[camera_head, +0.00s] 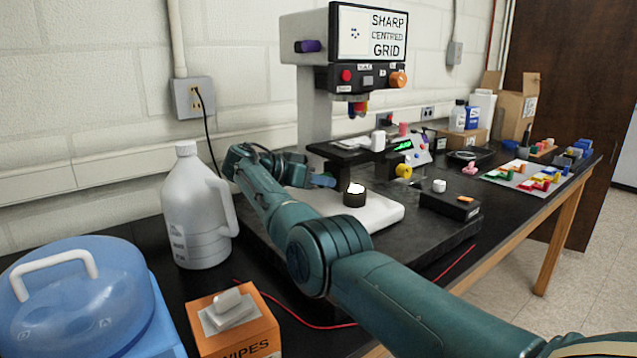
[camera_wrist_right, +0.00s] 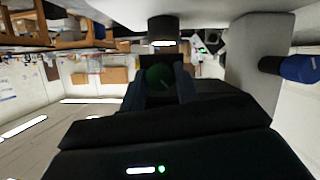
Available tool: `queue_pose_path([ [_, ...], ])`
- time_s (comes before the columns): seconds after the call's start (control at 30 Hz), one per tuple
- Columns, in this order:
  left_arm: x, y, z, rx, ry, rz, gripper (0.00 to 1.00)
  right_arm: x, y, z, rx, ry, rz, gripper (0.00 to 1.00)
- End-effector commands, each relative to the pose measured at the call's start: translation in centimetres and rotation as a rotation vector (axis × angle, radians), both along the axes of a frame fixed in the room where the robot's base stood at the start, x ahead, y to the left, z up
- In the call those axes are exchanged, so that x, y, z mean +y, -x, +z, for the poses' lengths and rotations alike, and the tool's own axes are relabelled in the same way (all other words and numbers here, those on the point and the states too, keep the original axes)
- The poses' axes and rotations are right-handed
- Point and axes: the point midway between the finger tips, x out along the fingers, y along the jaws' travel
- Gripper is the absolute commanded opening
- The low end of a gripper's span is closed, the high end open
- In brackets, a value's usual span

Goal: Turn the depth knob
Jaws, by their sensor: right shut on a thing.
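My right arm comes in from the lower right, bends in front of the microscope, and its right gripper (camera_head: 322,181) points right, low beside the microscope stand. In the right wrist view the right gripper (camera_wrist_right: 158,72) has its two dark fingers on either side of a round dark green knob (camera_wrist_right: 159,77). I take it for the depth knob, though no label is readable. The fingers are closed on it. In the head view I cannot make this knob out behind the arm. My left gripper is not in view.
The microscope screen (camera_head: 371,33) reads "SHARP CENTRED GRID". A purple knob (camera_head: 308,46) sits on its head's side. A black cylinder with a white top (camera_head: 355,196) stands near the gripper. A white jug (camera_head: 197,212), wipes box (camera_head: 233,325) and blue-lidded container (camera_head: 80,295) crowd the left.

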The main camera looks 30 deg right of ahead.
Motion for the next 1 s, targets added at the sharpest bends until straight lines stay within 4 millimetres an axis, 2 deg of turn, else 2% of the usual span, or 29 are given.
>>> queue_pose_path([
  [0.43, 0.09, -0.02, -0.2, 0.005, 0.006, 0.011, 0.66, -0.06, 0.05, -0.06, 0.006, 0.0, -0.002, 0.08],
  [0.47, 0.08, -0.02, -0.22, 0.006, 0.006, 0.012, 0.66, -0.06, 0.05, -0.06, 0.006, 0.0, -0.002, 0.32],
  [0.7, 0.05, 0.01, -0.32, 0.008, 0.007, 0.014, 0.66, -0.04, 0.01, -0.04, 0.005, 0.0, -0.001, 0.52],
  [1.0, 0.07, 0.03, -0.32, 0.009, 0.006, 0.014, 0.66, -0.06, 0.0, 0.03, 0.004, 0.0, 0.0, 0.52],
])
